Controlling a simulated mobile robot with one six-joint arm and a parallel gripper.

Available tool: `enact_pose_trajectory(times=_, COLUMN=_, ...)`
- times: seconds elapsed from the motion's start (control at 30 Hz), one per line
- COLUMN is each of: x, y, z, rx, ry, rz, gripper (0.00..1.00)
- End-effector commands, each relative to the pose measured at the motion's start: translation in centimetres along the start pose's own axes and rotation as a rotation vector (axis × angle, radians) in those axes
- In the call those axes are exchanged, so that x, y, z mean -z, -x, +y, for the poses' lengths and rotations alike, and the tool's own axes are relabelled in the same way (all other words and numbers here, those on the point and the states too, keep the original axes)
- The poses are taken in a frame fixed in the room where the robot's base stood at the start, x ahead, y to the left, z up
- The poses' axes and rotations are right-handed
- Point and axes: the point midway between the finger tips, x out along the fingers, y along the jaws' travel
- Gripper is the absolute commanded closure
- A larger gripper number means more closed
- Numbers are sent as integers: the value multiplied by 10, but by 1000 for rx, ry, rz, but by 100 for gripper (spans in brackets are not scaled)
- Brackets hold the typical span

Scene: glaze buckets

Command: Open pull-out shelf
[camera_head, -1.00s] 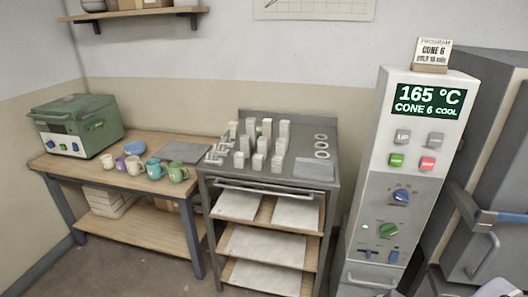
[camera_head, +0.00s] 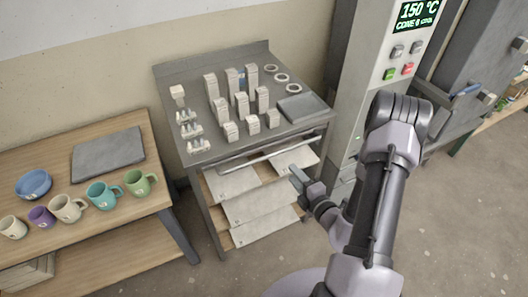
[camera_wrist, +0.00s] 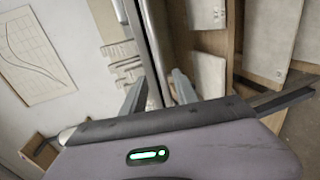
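A metal cart (camera_head: 205,190) stands against the wall, with a long handle bar (camera_head: 270,153) across its front just below the top. Under the bar are several shelf levels with pale slabs (camera_head: 232,183); which one pulls out I cannot tell. No shelf clearly sticks out past the cart's front. My gripper (camera_head: 294,170) is just in front of and below the bar's right part. In the wrist view my gripper (camera_wrist: 158,92) has its two fingers apart, with the bar (camera_wrist: 150,50) running between them in the picture. Whether they touch it I cannot tell.
Small pale blocks (camera_head: 222,108), rings and a grey tray (camera_head: 301,107) lie on the cart top. A wooden table (camera_head: 75,210) with mugs is at left. A tall control panel (camera_head: 365,70) stands close at right. The floor (camera_head: 450,220) at right is open.

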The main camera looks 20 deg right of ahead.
Motion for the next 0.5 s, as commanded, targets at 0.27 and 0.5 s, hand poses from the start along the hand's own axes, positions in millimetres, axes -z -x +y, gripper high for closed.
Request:
enact_pose_trajectory(times=0.27, x=3, y=-83, z=-1, rx=-5, ry=4, rz=7, gripper=65)
enact_pose_trajectory(times=0.5, x=2, y=-126, z=0, rx=-3, ry=4, rz=5, gripper=65)
